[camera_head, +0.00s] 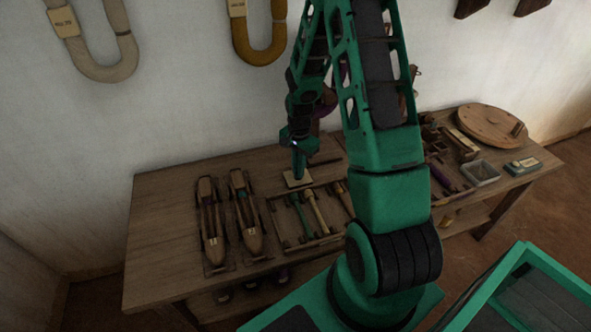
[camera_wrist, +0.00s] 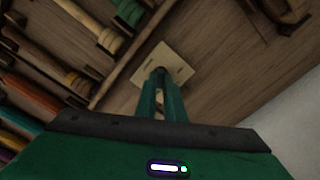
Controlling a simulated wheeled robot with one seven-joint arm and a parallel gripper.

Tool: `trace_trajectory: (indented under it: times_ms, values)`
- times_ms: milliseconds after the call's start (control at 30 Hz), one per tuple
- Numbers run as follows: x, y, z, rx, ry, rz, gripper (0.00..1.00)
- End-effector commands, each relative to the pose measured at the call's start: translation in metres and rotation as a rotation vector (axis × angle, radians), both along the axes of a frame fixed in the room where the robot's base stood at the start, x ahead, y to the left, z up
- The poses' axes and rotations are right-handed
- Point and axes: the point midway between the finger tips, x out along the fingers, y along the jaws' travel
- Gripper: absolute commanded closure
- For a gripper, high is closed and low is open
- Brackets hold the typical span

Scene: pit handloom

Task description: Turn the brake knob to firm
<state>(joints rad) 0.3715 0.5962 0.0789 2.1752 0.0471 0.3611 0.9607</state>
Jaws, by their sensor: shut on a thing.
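A small cream plate (camera_head: 293,183) lies on the wooden table, behind the tray of bobbins. It also shows in the wrist view (camera_wrist: 177,56), under my fingertips. My gripper (camera_head: 298,176) points down over this plate. In the wrist view my two green fingers (camera_wrist: 160,80) are close together at the plate's middle, shut on a small dark thing that I take to be the brake knob. The fingers hide most of the knob, and I cannot read its setting or any marks on the plate.
Two wooden shuttles (camera_head: 210,222) (camera_head: 246,215) lie left of the tray of bobbins (camera_head: 272,214). On the right are a round wooden disc (camera_head: 491,128), a grey bin (camera_head: 480,174) and a blue block (camera_head: 523,166). The table's left end is bare.

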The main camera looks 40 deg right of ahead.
Motion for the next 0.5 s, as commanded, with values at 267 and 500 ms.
trace_trajectory:
  times_ms: [267,500]
  values:
    - [0.0045,0.0070,0.0007,0.010,-0.009,-0.045,1.00]
    - [0.0051,0.0071,0.0008,0.010,-0.010,-0.051,1.00]
